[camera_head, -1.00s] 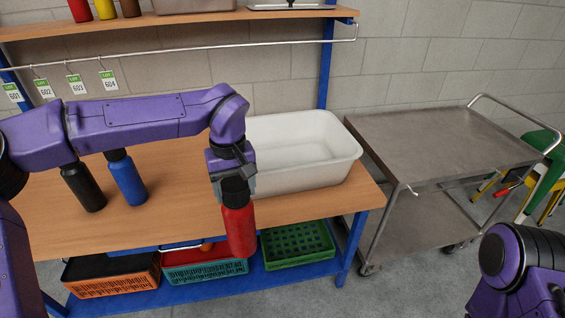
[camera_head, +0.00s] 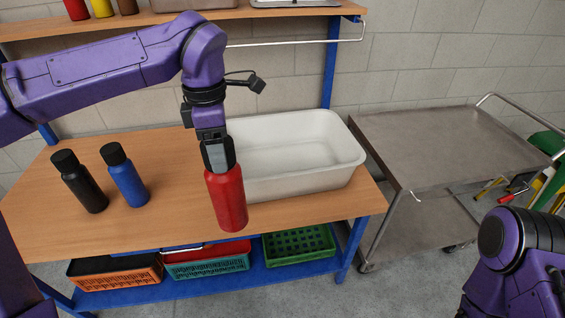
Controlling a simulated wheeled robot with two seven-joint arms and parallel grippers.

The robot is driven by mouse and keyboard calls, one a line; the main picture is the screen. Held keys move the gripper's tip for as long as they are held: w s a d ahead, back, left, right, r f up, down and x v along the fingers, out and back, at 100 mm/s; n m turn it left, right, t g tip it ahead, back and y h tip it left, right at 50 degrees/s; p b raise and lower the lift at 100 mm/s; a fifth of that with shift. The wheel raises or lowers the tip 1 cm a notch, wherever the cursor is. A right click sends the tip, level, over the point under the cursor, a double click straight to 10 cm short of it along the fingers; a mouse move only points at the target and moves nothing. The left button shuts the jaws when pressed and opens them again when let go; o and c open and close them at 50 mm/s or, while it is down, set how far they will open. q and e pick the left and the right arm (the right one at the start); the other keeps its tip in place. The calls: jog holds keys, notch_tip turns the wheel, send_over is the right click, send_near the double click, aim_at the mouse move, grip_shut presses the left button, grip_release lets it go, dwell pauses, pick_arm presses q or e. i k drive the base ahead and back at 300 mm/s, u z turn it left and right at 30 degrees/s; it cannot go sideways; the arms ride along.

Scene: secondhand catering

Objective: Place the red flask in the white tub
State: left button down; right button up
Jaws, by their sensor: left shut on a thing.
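The red flask (camera_head: 227,199) hangs upright, slightly tilted, in my left gripper (camera_head: 218,158), which is shut around its top. The flask is in front of the white tub's left end, and its base shows near the table's front edge. The white tub (camera_head: 350,160) stands on the wooden table at its right end; its inside looks empty. The flask and gripper cover the tub's left front corner. My right arm shows at the lower right, but its gripper is out of view.
A black flask (camera_head: 80,183) and a blue flask (camera_head: 126,177) stand on the left of the wooden table (camera_head: 170,220). A steel trolley (camera_head: 450,145) stands right of the table. A shelf (camera_head: 180,22) with bottles is above. Crates, including a green one (camera_head: 300,243), sit below.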

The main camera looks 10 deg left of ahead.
aim_at(277, 168)
jog(key=i, duration=1.3)
jog(key=z, duration=0.05)
